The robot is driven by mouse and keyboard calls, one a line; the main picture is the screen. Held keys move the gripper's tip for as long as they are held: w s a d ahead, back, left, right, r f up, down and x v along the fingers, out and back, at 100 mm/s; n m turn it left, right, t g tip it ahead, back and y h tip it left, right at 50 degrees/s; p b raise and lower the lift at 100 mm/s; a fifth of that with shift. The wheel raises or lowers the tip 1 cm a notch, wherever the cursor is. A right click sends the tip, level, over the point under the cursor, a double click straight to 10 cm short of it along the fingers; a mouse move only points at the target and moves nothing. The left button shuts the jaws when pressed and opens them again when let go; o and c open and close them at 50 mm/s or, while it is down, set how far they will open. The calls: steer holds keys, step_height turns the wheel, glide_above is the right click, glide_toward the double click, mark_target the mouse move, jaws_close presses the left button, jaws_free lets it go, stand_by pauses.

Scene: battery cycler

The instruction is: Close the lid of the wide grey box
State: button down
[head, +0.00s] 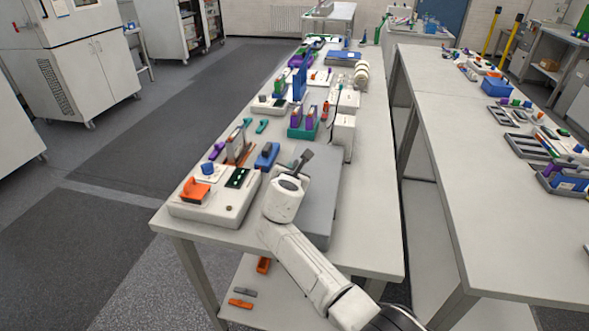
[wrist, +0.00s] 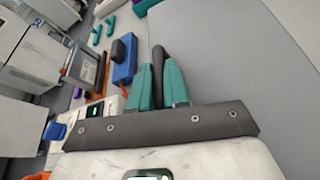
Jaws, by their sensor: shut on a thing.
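The wide grey box (head: 322,190) lies on the near end of the left table, partly hidden behind my arm. Its broad grey top also fills the right of the wrist view (wrist: 235,60). It looks flat; I cannot tell whether the lid is fully down. My gripper (wrist: 160,75) is over the left side of the box, its teal fingers close together around a dark curved bar (wrist: 158,58). This bar looks like a handle at the box's left edge. In the head view my gripper (head: 301,160) shows as a dark piece and its fingertips are hidden.
Left of the box is a white device (head: 215,202) with an orange part. A blue block (head: 267,155) and a teal-and-purple rack (head: 303,123) stand close by. A white unit (head: 343,132) stands behind the box. A bare strip of table lies to its right.

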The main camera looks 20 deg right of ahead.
steer(key=shift+f, duration=0.1)
stand_by(0.3)
steer(key=c, duration=1.4)
jaws_free()
steer(key=shift+c, duration=0.2)
steer(key=shift+f, duration=0.1)
steer(key=p+v, duration=0.1)
steer(key=v, duration=1)
steer(key=shift+w, duration=0.1)
